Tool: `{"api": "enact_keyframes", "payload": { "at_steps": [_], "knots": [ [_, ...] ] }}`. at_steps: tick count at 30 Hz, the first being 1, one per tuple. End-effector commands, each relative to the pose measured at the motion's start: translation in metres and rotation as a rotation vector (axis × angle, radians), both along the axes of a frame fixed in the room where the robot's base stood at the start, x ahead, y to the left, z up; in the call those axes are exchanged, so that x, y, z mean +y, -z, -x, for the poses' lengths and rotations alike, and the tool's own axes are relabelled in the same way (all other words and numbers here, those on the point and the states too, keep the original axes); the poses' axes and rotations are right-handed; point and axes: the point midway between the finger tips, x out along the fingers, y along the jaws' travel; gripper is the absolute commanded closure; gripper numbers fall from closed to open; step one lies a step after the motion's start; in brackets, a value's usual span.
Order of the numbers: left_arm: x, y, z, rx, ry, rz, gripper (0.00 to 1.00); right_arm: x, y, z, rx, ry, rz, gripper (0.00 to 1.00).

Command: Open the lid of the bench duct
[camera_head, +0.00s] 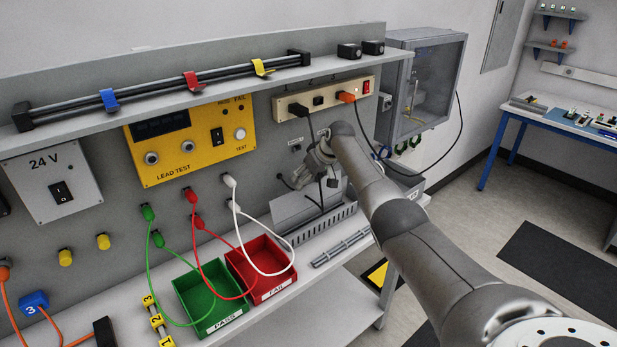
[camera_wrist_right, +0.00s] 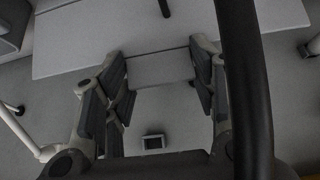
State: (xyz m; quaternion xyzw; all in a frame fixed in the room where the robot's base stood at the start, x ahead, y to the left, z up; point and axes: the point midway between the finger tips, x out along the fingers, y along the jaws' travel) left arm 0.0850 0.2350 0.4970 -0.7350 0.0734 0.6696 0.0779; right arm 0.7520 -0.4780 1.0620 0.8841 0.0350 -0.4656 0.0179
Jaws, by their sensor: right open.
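The bench duct (camera_head: 322,227) is a grey slotted channel along the back of the bench, right of the red bin. A plain light grey panel (camera_head: 290,207), which looks like its lid, rises behind the slots. My right gripper (camera_head: 312,178) is above this panel near the back wall, with fingers pointing down and back. In the right wrist view a light grey panel (camera_wrist_right: 90,52) crosses the top, and a narrower grey piece of it shows between the open fingers (camera_wrist_right: 160,88). I cannot tell whether the fingers touch it. My left gripper is not in view.
A black cable (camera_wrist_right: 244,80) passes close in front of the wrist camera. A power strip (camera_head: 320,98) with plugs is above the gripper. Red (camera_head: 285,284) and green (camera_head: 228,316) bins with looping leads stand left. A ribbed grey strip (camera_head: 341,248) lies in front of the duct.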

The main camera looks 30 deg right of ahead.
Motion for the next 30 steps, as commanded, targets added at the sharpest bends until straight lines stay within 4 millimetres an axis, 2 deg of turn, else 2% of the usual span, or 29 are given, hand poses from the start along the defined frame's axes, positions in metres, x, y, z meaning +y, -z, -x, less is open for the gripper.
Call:
{"api": "enact_keyframes", "payload": {
  "at_steps": [1, 5, 20, 30],
  "knots": [
    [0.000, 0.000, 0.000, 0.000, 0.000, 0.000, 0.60, 0.001, -0.007, -0.004, -0.019, 0.000, 0.000, 0.42],
    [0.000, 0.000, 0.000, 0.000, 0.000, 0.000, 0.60, 0.001, -0.005, -0.003, -0.014, 0.000, 0.000, 0.25],
    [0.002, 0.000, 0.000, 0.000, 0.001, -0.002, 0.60, -0.001, -0.006, 0.001, -0.007, 0.001, 0.001, 0.25],
    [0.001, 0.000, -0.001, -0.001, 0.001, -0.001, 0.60, -0.002, -0.031, 0.019, -0.007, 0.000, 0.003, 0.25]
  ]
}}
